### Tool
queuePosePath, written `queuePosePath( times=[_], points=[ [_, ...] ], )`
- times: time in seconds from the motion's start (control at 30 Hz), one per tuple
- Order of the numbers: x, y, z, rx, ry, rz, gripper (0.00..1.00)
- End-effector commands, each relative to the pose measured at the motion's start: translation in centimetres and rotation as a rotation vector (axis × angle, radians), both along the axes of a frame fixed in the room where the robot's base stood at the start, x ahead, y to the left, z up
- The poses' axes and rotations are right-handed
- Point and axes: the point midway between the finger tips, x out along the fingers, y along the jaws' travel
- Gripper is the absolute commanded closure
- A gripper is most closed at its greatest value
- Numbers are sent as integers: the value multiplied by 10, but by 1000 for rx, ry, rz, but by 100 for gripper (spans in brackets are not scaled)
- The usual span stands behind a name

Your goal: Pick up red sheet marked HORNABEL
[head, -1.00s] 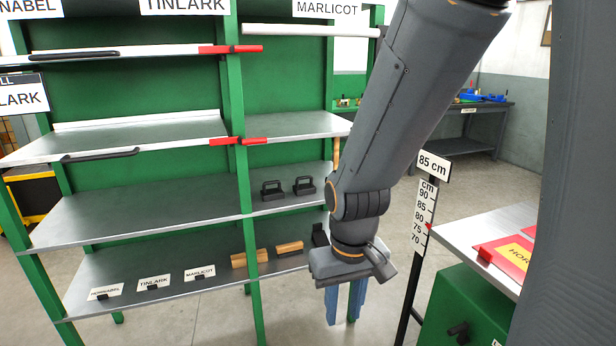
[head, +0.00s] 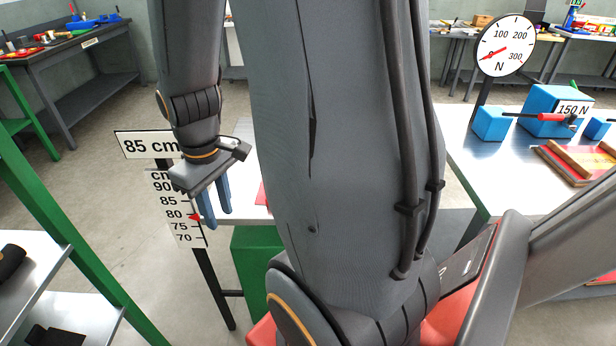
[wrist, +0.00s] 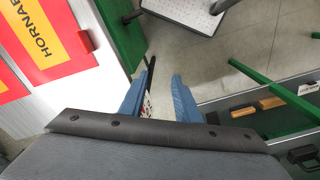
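In the wrist view, the red sheet (wrist: 63,62) with a yellow label reading "HORNAB…" lies on a pale bench top (wrist: 106,82) at the upper left, cut by the frame edge. Another red and yellow piece (wrist: 9,88) shows at the far left. In the head view, only a sliver of red (head: 262,194) shows on the bench beside my arm, which hides the rest. My gripper (head: 217,219) hangs in front of the height scale, left of that bench. Its blue fingers (wrist: 160,78) are apart with nothing between them, off to the sheet's right.
The 85 cm height post (head: 213,275) stands close behind my gripper. A green cabinet (head: 250,268) is under the bench. Green shelving (head: 85,250) is at left. The right bench (head: 470,165) holds blue blocks (head: 545,108), a force dial (head: 505,46) and a red-yellow piece (head: 570,163).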

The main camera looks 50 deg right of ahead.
Motion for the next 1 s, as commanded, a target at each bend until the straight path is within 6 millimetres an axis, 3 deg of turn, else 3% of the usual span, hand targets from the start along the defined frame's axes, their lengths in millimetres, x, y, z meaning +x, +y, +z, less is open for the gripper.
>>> queuePosePath(
  times=[0.03,0.2,0.3,0.4,0.57,1.0],
  points=[
    [4,-27,1,-2,8,32,70],
    [7,-106,-3,-5,26,212,70],
    [3,-142,-7,-3,32,301,70],
    [-1,-166,-9,-2,37,366,70],
    [-4,-181,-15,0,40,417,70],
    [-3,-180,-52,1,41,424,70]
  ],
)
